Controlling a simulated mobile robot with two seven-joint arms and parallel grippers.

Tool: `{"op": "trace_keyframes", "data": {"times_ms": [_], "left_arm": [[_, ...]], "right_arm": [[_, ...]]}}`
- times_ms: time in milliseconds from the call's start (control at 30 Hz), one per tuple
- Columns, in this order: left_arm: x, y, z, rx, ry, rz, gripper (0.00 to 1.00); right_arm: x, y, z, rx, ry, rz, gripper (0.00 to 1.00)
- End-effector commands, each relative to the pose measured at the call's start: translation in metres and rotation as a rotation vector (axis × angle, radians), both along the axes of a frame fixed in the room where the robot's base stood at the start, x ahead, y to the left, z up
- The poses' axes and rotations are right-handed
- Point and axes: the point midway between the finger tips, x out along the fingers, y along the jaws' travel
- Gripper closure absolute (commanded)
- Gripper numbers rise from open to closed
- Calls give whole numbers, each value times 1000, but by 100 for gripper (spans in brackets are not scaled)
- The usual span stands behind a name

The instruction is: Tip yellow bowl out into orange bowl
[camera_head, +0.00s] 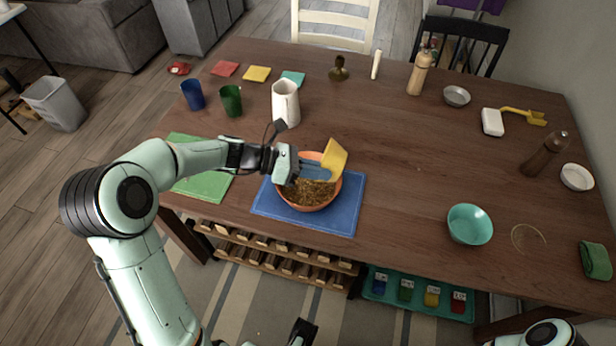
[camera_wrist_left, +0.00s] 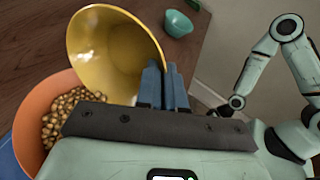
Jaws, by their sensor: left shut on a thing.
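The yellow bowl (camera_head: 335,158) is tipped steeply on its side above the right part of the orange bowl (camera_head: 335,196). My left gripper (camera_head: 316,167) is shut on its rim. In the left wrist view, the yellow bowl (camera_wrist_left: 110,50) shows a bare inside, with the blue-grey fingers (camera_wrist_left: 166,85) at its edge. The orange bowl also shows there (camera_wrist_left: 35,103), holding many small golden-brown pieces (camera_wrist_left: 62,115). It stands upright on a blue placemat (camera_head: 335,218). My right gripper (camera_wrist_left: 233,104) is small and dark in the wrist view, away from the bowls; its jaws are unclear.
A white pitcher (camera_head: 286,104), a green cup (camera_head: 231,101) and a blue cup (camera_head: 193,95) stand behind the bowls. A green placemat (camera_head: 205,186) lies at left. A teal bowl (camera_head: 470,225) stands at right. The table between it and the blue placemat is clear.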

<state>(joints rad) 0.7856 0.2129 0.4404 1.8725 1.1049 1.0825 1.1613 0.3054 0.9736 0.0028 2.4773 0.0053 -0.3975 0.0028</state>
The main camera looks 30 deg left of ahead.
Motion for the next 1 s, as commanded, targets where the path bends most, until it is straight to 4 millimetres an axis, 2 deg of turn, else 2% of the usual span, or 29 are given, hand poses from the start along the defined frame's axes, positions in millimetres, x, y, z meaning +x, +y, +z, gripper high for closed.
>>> {"op": "trace_keyframes", "data": {"times_ms": [267, 467, 800, 1000], "left_arm": [[6, -22, 3, 97, 7, 0, 100], [12, -37, 0, 252, 26, 9, 100], [18, -49, 8, 407, 44, 21, 100], [21, -57, 0, 506, 58, 23, 100]], "right_arm": [[-3, 0, 13, 3, 15, 4, 57], [4, 0, 41, 3, 10, 4, 57], [24, 0, 85, 3, -13, 5, 57], [39, 0, 108, 3, -29, 5, 57]]}}
